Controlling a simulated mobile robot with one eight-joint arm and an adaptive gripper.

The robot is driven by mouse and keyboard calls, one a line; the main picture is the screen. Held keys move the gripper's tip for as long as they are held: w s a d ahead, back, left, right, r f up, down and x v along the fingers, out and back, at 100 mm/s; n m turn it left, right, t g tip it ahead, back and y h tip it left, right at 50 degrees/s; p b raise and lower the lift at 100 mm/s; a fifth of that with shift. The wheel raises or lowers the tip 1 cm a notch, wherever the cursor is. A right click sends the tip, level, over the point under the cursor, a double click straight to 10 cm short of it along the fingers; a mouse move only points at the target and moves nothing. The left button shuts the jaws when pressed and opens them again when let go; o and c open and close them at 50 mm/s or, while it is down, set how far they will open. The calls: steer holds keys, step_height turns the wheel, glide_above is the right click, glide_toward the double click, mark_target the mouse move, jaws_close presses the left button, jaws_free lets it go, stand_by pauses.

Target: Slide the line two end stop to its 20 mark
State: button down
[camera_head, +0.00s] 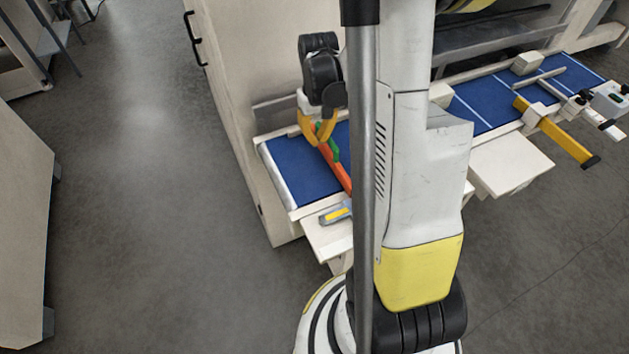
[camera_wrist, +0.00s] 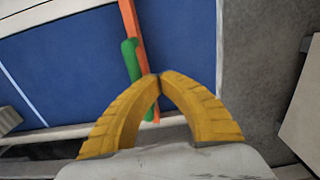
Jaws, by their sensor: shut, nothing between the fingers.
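An orange bar (camera_head: 337,172) lies across the blue belt (camera_head: 288,163) near its left end. A green grip (camera_head: 335,148) is on the bar. I cannot tell for certain that this bar is the line two end stop. In the wrist view the orange bar (camera_wrist: 128,16) and green grip (camera_wrist: 132,60) are just beyond my fingertips. My gripper (camera_head: 319,143) has its yellow fingers shut and empty. In the wrist view my gripper (camera_wrist: 156,78) overlaps the bar's near end; contact is unclear. No 20 mark is readable.
A yellow bar (camera_head: 562,136) with a dark end juts from the belt's right part. A blue-and-yellow tool (camera_head: 336,215) lies on a pale ledge at the near side. A pale cabinet (camera_head: 240,70) stands behind the belt's left end. Open grey floor (camera_head: 140,200) is at left.

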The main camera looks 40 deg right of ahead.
steer(key=shift+s+d+b, duration=0.2)
steer(key=shift+s+d, duration=0.3)
steer(key=shift+d, duration=1.35)
steer(key=shift+s+d+b, duration=0.25)
steer(key=shift+s+d, duration=0.3)
steer(key=shift+d, duration=1.25)
steer(key=shift+s+d+b, duration=0.2)
steer(key=shift+s+d, duration=0.3)
steer(key=shift+d, duration=1.35)
stand_by(0.4)
steer(key=shift+w+a, duration=0.25)
steer(key=shift+a, duration=0.7)
step_height(320, 180, up, 9)
steer(key=p, duration=0.5)
